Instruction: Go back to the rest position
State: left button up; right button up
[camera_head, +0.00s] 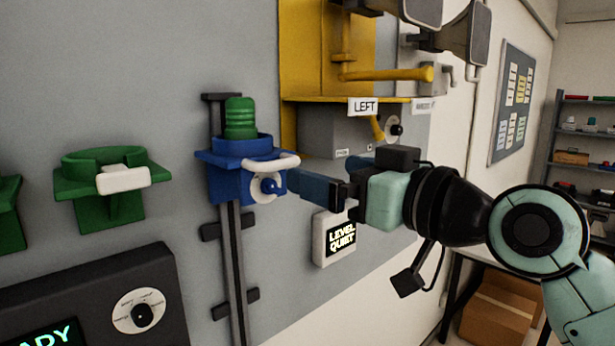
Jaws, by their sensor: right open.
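My right gripper (298,183) reaches in from the right, its dark fingertips just right of the blue holder (229,181) on the wall rail. The fingertips are close to the holder's round dial; I cannot tell whether they touch it. A green ribbed cylinder (240,118) stands upright in the blue holder. A white handle (271,163) crosses the holder's front. My right gripper is open, with nothing seen between its fingers. My left gripper is not in view.
Green holders (103,200) stick out at the left. A dark panel (100,305) with a dial is below. A yellow bracket (310,50) with horns is above. A white display reading "LEVEL QUIET" (341,240) sits beneath my gripper. Shelves and a cardboard box (497,312) stand at the right.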

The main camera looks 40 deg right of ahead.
jog(key=shift+s+d, duration=0.1)
jog(key=shift+s, duration=0.9)
jog(key=shift+w, duration=0.1)
